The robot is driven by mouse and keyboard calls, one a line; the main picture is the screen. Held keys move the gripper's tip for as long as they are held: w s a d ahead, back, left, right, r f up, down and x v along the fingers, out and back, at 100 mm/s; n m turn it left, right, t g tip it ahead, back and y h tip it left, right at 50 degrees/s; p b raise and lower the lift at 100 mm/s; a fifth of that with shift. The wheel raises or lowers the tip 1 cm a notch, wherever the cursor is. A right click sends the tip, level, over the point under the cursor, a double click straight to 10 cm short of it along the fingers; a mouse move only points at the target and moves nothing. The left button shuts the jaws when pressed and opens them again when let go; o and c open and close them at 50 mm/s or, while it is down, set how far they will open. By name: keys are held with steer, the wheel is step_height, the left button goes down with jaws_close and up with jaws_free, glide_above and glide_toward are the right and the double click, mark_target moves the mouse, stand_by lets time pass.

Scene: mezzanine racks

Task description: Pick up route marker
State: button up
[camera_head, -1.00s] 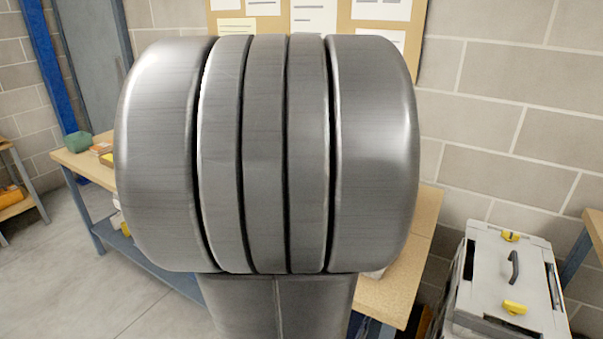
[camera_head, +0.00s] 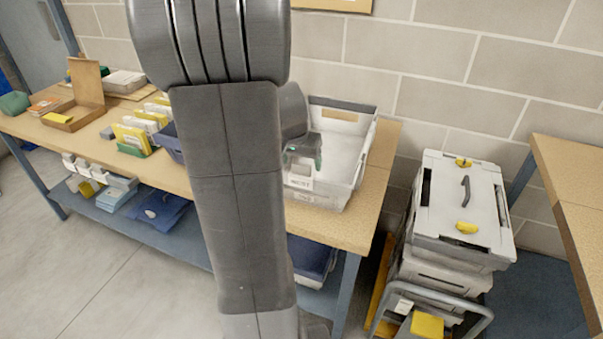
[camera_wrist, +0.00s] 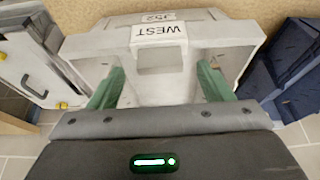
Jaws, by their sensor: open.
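My gripper (camera_head: 303,160) is open over the front of a pale grey bin (camera_head: 350,125) on the workbench, partly hidden by my arm. In the wrist view, its two green fingers (camera_wrist: 160,88) are spread apart in front of the bin (camera_wrist: 100,42). A white label reading WEST (camera_wrist: 160,34), upside down, shows beyond and between the fingertips. Nothing is visibly held. I cannot tell for sure which thing is the route marker.
The workbench (camera_head: 372,205) carries yellow card files (camera_head: 130,139) and a cardboard box (camera_head: 85,95) at left. A stack of grey cases (camera_head: 460,210) stands on the right. A dark blue bin (camera_wrist: 275,70) is right of the gripper.

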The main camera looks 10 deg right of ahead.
mark_target(302, 165)
steer(key=shift+x, duration=1.5)
steer(key=c, duration=0.7)
steer(key=shift+r, duration=0.1)
